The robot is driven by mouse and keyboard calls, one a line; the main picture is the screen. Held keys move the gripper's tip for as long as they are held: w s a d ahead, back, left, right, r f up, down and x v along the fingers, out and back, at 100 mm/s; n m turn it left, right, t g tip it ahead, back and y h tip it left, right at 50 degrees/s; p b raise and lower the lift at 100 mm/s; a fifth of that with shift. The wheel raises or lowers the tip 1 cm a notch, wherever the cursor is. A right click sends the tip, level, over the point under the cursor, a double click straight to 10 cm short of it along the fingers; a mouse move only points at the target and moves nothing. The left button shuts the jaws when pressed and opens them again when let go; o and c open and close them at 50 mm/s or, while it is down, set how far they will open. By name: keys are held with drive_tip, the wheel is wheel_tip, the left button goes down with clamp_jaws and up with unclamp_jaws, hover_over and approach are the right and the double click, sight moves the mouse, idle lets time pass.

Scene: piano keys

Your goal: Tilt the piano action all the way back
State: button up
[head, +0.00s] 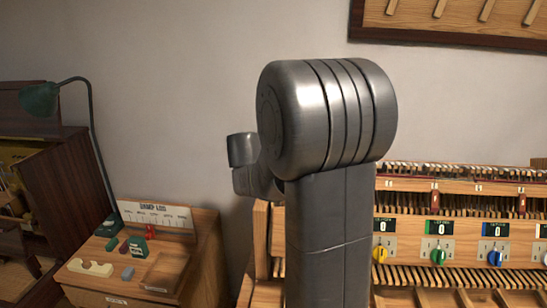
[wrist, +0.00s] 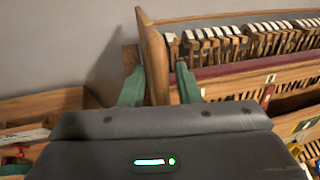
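The piano action (head: 450,180) is at the right in the head view, a long wooden frame with a row of hammers along its top. In the wrist view its hammers (wrist: 235,35) and dark red rail run off to the right. Its wooden end panel (wrist: 155,55) rises at the near end. My gripper (wrist: 158,75) has two green fingers set apart, one on each side of this end panel. It looks open, with a gap at the right finger; contact at the left finger is unclear. In the head view my arm hides the gripper.
Below the action, a wooden front panel (head: 465,243) carries small displays reading 0 and coloured knobs. A wooden cabinet (head: 205,265) with small tools and a card stands to the left. A green lamp (head: 40,99) stands farther left. A framed board (head: 455,38) hangs on the wall.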

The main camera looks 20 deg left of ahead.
drive_tip(key=shift+f, duration=0.15)
drive_tip(key=shift+s, duration=0.1)
drive_tip(key=b+v, duration=0.1)
drive_tip(key=v, duration=1.2)
drive_tip(key=shift+s, duration=0.25)
drive_tip(key=shift+w, duration=0.1)
drive_tip(key=p+x, duration=0.1)
drive_tip(key=x, duration=1.2)
drive_tip(key=shift+w+f, duration=0.1)
drive_tip(key=shift+w, duration=0.15)
drive_tip(key=shift+s, duration=0.15)
